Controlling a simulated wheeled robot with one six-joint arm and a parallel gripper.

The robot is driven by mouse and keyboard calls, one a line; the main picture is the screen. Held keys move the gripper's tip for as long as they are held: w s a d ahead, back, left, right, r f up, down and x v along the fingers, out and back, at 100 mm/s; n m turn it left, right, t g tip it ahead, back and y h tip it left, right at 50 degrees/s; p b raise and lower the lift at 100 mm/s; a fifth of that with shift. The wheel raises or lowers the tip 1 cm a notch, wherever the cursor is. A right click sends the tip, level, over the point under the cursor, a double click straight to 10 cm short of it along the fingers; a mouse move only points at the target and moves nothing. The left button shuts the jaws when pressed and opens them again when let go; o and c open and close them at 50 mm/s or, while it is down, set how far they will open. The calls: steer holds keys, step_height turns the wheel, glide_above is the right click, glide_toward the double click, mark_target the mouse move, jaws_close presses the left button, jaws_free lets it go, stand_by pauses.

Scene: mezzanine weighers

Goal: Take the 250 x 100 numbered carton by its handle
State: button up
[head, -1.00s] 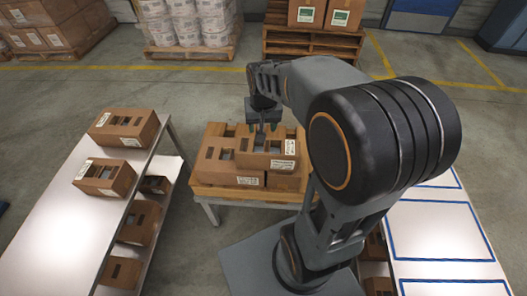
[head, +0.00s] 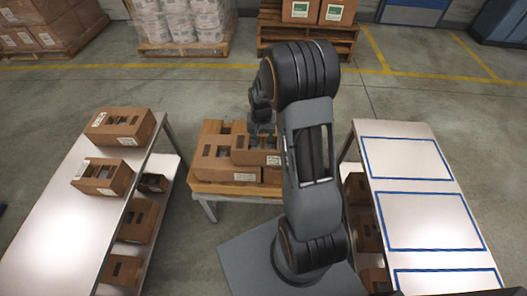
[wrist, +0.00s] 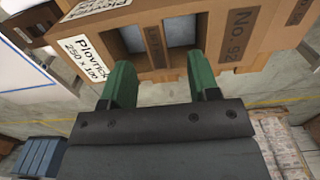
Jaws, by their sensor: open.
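The carton marked 250 x 100 (wrist: 225,62) is brown cardboard, with a white label and a "No. 92" mark, and fills the upper part of the wrist view. Two openings in it flank a narrow strip, the handle (wrist: 153,45). In the head view this appears to be the top carton (head: 246,157) on a low stand's stack, partly hidden by my arm. My gripper (wrist: 160,78) is open, its green fingers apart and pointing at the openings, one toward each side of the strip. It also shows in the head view (head: 262,138). I cannot tell whether they touch.
A left table (head: 55,225) holds two cartons, with more cartons on its lower shelf. A right table (head: 425,205) has empty blue-outlined areas on top and cartons below. Other cartons lie beside and under the top carton on the stand (head: 235,190). Loaded pallets stand behind.

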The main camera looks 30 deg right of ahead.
mark_target(263, 143)
steer(key=shift+d+f+p, duration=0.15)
steer(key=shift+f+p, duration=0.15)
steer(key=shift+f, duration=1.05)
steer(key=shift+d+f+p, duration=0.1)
steer(key=shift+f+p, duration=0.15)
steer(key=shift+f, duration=1.1)
steer(key=shift+c, duration=0.2)
jaws_close()
